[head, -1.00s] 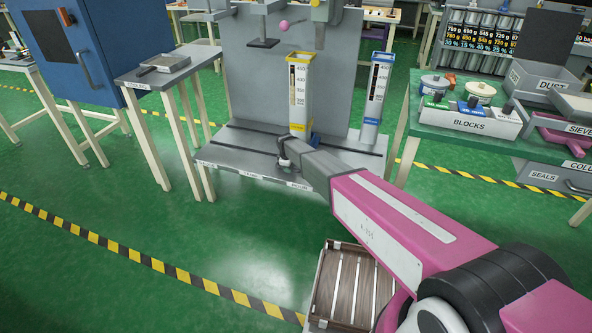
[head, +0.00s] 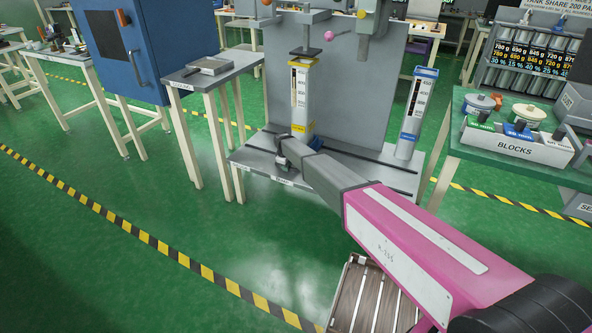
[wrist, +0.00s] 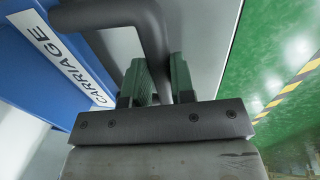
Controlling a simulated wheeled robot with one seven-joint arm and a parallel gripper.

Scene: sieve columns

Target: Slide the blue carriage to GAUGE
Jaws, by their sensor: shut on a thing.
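The blue carriage (wrist: 48,55) fills the left of the wrist view, with a white label reading CARRIAGE. A dark bar handle (wrist: 150,35) runs down from its top between my gripper's green fingers. My gripper (wrist: 160,80) is shut on that handle. In the head view my gripper (head: 282,150) is at the grey bench's front, just below the yellow-marked column (head: 301,98). A small white label (head: 283,180) on the bench's front edge is too small to read; I cannot make out which one is GAUGE.
A dark press plate (head: 303,55) hangs directly over the yellow-marked column. A blue-marked column (head: 413,115) stands on the bench (head: 255,155) to the right. A side table (head: 190,80) is left; a green table with a BLOCKS box (head: 515,143) is right. A slotted groove runs along the bench.

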